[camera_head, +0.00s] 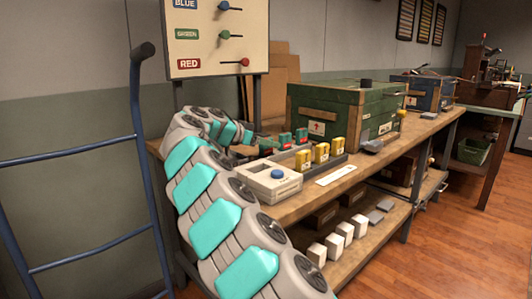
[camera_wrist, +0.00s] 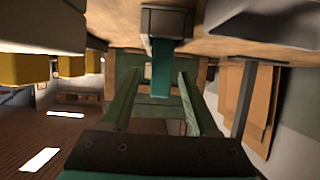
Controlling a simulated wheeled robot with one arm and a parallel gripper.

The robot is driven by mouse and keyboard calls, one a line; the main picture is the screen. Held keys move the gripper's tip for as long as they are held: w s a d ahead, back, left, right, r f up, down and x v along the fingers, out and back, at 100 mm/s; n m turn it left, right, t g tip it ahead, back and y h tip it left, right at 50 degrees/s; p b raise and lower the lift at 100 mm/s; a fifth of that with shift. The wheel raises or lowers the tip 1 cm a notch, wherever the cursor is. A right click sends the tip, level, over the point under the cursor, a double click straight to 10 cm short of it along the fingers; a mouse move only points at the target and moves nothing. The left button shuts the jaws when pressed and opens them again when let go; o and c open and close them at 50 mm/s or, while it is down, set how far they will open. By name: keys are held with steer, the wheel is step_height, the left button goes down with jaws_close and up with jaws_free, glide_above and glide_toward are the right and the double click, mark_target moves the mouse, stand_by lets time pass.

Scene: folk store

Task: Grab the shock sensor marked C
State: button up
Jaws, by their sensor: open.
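Two green shock sensors, one (camera_head: 285,139) to the left of the other (camera_head: 301,135), stand on the workbench in the head view. Three yellow sensors (camera_head: 321,152) stand in a dark tray in front of them. I cannot read a letter C on any of them. My gripper (camera_head: 266,142) is low over the bench, just left of the green sensors and partly hidden by my arm. In the wrist view my gripper (camera_wrist: 160,82) is open, its two green fingers apart. A teal-green sensor with a grey end (camera_wrist: 166,52) shows between and beyond the fingertips, not clamped.
A white box with a blue button (camera_head: 271,182) stands in front of the tray. A green chest (camera_head: 345,108) stands behind to the right. A blue trolley frame (camera_head: 140,130) is at left. Yellow sensors (camera_wrist: 70,66) show at the wrist view's left.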

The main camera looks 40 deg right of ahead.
jaws_close()
stand_by(0.3)
stand_by(0.3)
